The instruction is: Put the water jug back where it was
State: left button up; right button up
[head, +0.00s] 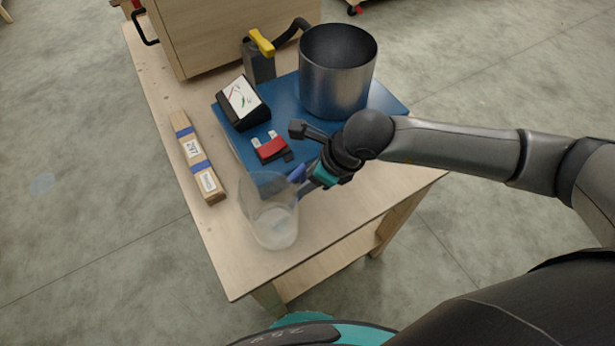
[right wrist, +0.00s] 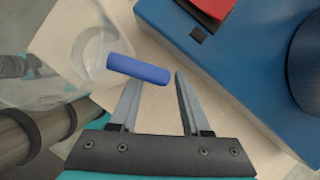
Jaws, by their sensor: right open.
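The water jug (head: 268,215) is clear, with a blue handle (head: 297,172). It stands on the near part of the wooden table, left of my right gripper (head: 307,183). In the right wrist view the jug (right wrist: 75,60) is at the upper left. Its blue handle (right wrist: 138,69) lies across the front of my right gripper (right wrist: 158,90), near the fingertips. The fingers are apart, and I cannot tell whether they touch the handle. My left gripper is not in view.
A blue board (head: 290,105) carries a metal pot (head: 338,75), a meter (head: 241,103) and a red block (head: 270,149). A wooden bar with blue bands (head: 198,157) lies at the left edge. A wooden box (head: 220,30) stands behind. The table's near corner (head: 235,280) is bare.

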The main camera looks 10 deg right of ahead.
jog(key=p+v, duration=0.1)
jog(key=v, duration=1.1)
jog(key=shift+r, duration=0.2)
